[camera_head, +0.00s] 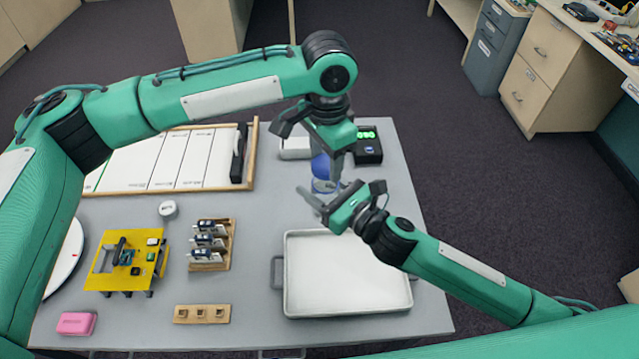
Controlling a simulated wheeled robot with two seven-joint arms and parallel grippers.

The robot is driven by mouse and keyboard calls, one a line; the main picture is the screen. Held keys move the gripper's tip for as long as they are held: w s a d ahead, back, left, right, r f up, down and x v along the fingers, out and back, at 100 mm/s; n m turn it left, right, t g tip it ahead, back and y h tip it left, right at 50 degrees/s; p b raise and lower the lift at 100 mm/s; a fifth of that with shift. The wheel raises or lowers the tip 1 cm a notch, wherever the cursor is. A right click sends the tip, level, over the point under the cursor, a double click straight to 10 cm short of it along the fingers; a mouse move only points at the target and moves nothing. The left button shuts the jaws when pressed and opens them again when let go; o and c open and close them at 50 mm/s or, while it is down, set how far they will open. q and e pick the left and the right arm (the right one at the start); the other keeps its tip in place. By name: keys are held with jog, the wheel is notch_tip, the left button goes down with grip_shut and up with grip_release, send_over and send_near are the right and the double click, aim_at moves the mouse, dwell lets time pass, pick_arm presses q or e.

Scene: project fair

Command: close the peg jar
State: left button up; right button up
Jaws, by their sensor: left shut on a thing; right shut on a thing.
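The peg jar (323,186) is a small clear and blue vessel near the back middle of the grey table, partly hidden by both grippers. A rounded blue part (320,165), which looks like its lid, shows at its top. My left gripper (316,147) reaches down from above and is shut on this blue part. My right gripper (325,203) comes in from the lower right and is shut on the jar lower down. Whether the lid sits flush on the jar cannot be told, as the fingers hide the join.
A white tray (345,285) lies in front of the jar. A black device with a green display (367,145) and a white box (294,147) stand behind. A framed white board (165,165), yellow fixture (105,268), wooden rack (222,260) and small round white item (168,209) lie left.

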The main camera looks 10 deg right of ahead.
aim_at(325, 164)
pick_arm(q)
jog(key=shift+f, duration=0.2)
dwell(0.7)
jog(key=shift+f, duration=0.9)
jog(key=shift+f, duration=0.5)
